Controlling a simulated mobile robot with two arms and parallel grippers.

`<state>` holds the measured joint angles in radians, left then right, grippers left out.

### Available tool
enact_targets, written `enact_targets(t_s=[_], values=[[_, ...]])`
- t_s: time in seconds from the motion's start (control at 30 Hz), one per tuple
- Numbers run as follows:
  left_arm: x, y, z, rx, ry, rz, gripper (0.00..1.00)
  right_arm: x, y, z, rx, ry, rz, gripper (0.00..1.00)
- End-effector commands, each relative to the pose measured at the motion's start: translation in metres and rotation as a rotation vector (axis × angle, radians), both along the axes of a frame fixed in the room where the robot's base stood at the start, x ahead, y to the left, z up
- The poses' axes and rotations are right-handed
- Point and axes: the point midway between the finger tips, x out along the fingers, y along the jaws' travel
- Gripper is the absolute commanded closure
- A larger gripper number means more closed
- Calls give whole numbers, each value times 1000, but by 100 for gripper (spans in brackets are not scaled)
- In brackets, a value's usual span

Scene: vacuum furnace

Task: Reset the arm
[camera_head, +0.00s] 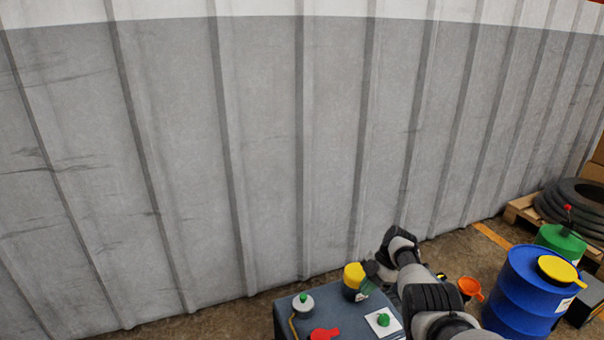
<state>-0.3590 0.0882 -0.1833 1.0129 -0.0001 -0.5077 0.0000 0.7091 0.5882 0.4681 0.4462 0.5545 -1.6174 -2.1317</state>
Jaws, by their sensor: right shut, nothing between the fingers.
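My right arm comes in from the bottom, right of centre, and bends over at the top. My right gripper (371,269) is small and dark in this view, at the left of the bend, shut and empty. It shows right beside a yellow-capped container (355,281); I cannot tell whether they touch. My left arm and gripper are not in view.
A grey-blue box top (343,320) bears a green-knobbed grey item (303,304), a red item (325,333) and a white plate with a green knob (383,321). A blue drum (525,295), a green container (560,243) and an orange funnel (470,288) stand right. A ribbed wall (270,150) closes the back.

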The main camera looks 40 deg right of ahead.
Motion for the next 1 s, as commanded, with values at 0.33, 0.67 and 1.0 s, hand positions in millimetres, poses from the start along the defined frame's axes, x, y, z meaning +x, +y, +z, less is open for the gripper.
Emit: enact_targets(t_s=[0.33, 0.67, 1.0], values=[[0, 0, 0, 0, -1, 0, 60, -17, 8, -39, -82, 113, -80, 100], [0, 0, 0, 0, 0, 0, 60, -127, 74, -208, -506, 379, -520, 100], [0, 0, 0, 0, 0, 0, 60, -263, 223, -303, -506, 294, -915, 100]])
